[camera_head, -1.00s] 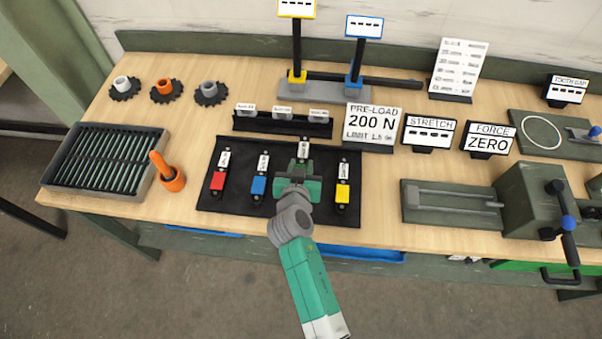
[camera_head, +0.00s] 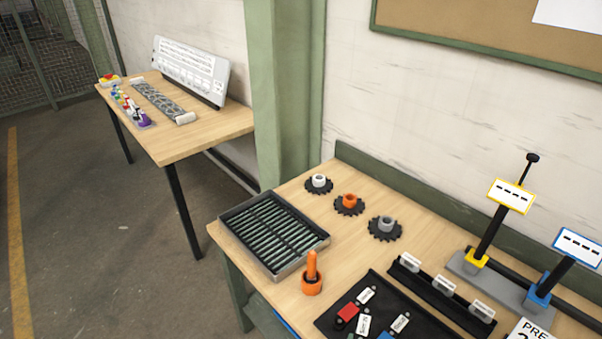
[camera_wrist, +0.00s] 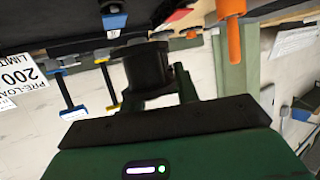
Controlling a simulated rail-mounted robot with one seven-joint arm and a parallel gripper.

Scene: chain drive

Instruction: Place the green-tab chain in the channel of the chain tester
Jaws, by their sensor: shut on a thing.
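My gripper (camera_wrist: 160,75) shows in the wrist view only. A blue tab (camera_wrist: 114,21) shows in the wrist view.
Yellow (camera_head: 478,258) and blue (camera_head: 540,295) sign posts stand at right. A second table (camera_head: 205,130) is beyond the green pillar (camera_head: 285,90).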

